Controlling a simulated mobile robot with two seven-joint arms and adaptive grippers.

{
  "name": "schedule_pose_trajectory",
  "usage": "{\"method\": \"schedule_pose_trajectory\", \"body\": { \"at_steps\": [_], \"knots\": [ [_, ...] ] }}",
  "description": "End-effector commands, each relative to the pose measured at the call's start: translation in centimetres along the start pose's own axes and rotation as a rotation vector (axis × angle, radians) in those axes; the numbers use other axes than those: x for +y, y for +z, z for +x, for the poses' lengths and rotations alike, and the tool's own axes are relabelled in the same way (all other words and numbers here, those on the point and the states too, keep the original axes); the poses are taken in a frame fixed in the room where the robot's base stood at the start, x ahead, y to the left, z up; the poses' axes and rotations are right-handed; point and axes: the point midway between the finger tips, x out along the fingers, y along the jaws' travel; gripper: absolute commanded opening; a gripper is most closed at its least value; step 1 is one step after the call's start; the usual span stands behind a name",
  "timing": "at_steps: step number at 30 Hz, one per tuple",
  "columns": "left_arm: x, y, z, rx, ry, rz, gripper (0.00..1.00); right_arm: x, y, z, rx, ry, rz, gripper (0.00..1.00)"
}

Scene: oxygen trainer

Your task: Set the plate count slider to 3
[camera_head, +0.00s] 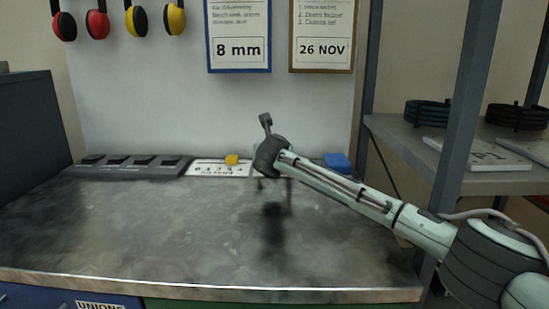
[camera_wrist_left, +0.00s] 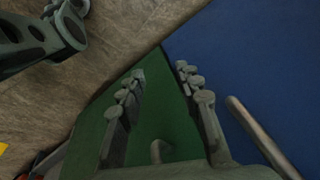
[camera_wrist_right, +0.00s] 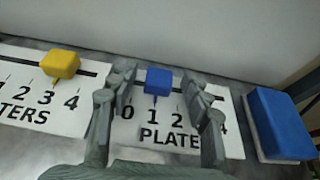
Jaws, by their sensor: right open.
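The plate count slider is a white panel (camera_wrist_right: 140,138) marked "PLATE", with numbers from 0 and a dark slot. Its blue knob (camera_wrist_right: 158,80) has its pointer at 1. My right gripper (camera_wrist_right: 157,84) is open, with one finger on each side of the knob in the right wrist view. I cannot tell whether the fingers touch it or how far above it they are; they hide part of the scale. In the head view my right gripper (camera_head: 270,160) hides this panel. My left gripper (camera_wrist_left: 162,74) is open and empty before green and blue fronts.
Left of it is another white slider panel (camera_wrist_right: 20,112) with a yellow knob (camera_wrist_right: 61,64) at about 3. A blue block (camera_wrist_right: 280,125) stands to the right. Dark switches (camera_head: 130,163) line the bench back on the left. The bench top (camera_head: 140,225) is clear in front.

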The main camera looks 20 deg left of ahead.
Motion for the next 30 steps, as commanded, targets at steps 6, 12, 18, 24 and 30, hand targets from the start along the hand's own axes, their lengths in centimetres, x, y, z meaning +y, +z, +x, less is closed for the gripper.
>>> {"method": "schedule_pose_trajectory", "body": {
  "at_steps": [6, 12, 18, 24, 30],
  "knots": [
    [0.0, -0.02, 0.0, 0.0, 0.0, 0.0, 0.34, 0.02, 0.0, 0.14, 0.0, 0.0, 0.0, 0.48],
    [0.0, -0.02, 0.0, 0.0, 0.0, -0.001, 0.34, 0.01, 0.0, 0.13, 0.0, 0.0, 0.0, 0.32],
    [0.0, -0.02, 0.0, 0.0, 0.0, 0.0, 0.34, 0.0, -0.01, 0.12, 0.0, 0.0, 0.0, 0.07],
    [0.0, -0.03, 0.0, 0.0, 0.0, 0.0, 0.34, 0.0, -0.01, 0.12, 0.0, 0.0, 0.001, 0.0],
    [0.01, -0.04, 0.0, 0.001, 0.0, 0.0, 0.34, -0.81, -0.03, 0.18, 0.001, -0.002, 0.001, 0.0]
  ]
}}
